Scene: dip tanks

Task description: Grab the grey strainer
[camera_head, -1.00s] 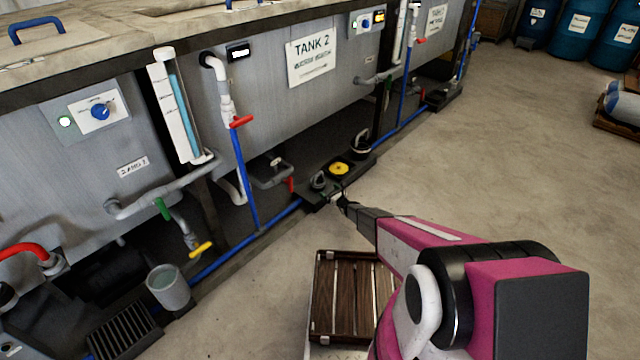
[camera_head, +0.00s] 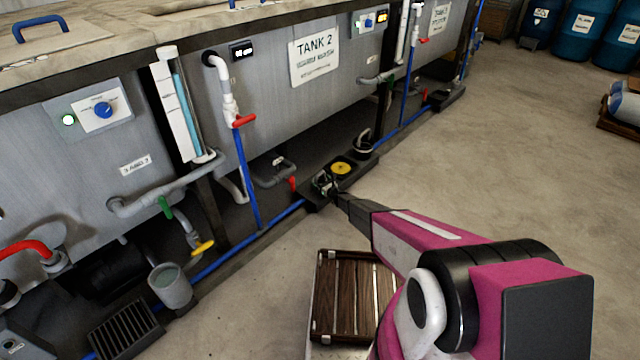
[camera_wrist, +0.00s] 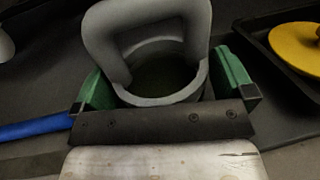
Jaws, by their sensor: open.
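The grey strainer (camera_wrist: 185,98) shows in the wrist view as a round grey ring with a thick looped handle rising over it. My gripper (camera_wrist: 165,90) is open, with one green finger pad on each side of the ring. I cannot tell whether the pads touch it. In the head view my gripper (camera_head: 328,184) is at the dark tray (camera_head: 314,204) on the floor by the tank, and it mostly hides the strainer.
A yellow round part (camera_head: 341,168) and a dark part with a looped handle (camera_head: 361,143) sit farther along the tray. Blue pipe (camera_head: 236,258) runs along the tank base. A slatted wooden crate (camera_head: 345,297) is close to my arm. Open floor lies to the right.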

